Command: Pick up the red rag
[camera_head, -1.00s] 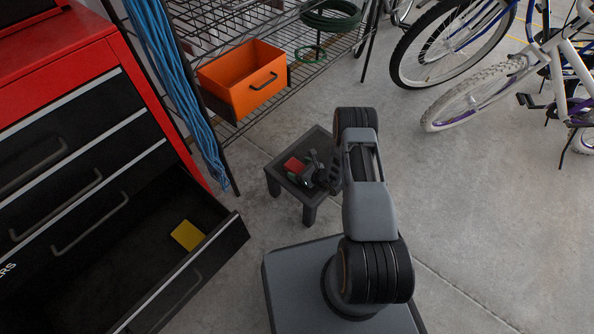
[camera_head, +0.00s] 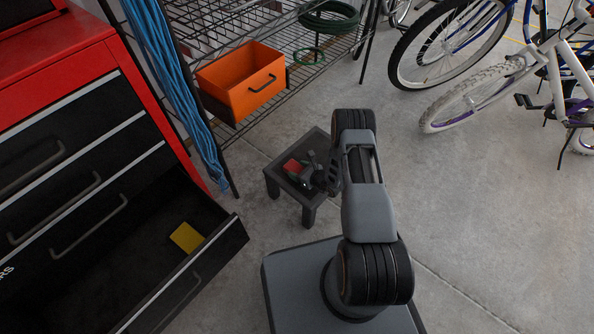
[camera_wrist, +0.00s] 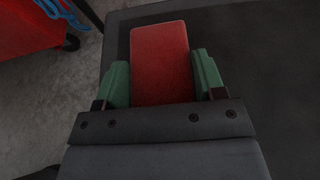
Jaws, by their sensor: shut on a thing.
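The red rag (camera_head: 293,169) is a flat red rectangle at the small dark stool (camera_head: 322,141) in the head view. In the wrist view the rag (camera_wrist: 160,60) lies between the two green fingertips of my gripper (camera_wrist: 162,82), which is shut on its sides. Its near end is hidden behind the gripper's dark front bar. In the head view my gripper (camera_head: 307,172) is low over the stool, beside the rag. I cannot tell whether the rag still touches the stool top.
A red tool chest (camera_head: 50,62) stands at the left, its bottom drawer (camera_head: 215,245) open with a yellow item (camera_head: 186,237) inside. An orange bin (camera_head: 228,99) sits on the wire shelf (camera_head: 300,72) behind. Bicycles (camera_head: 470,85) stand at the right. The floor between is clear.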

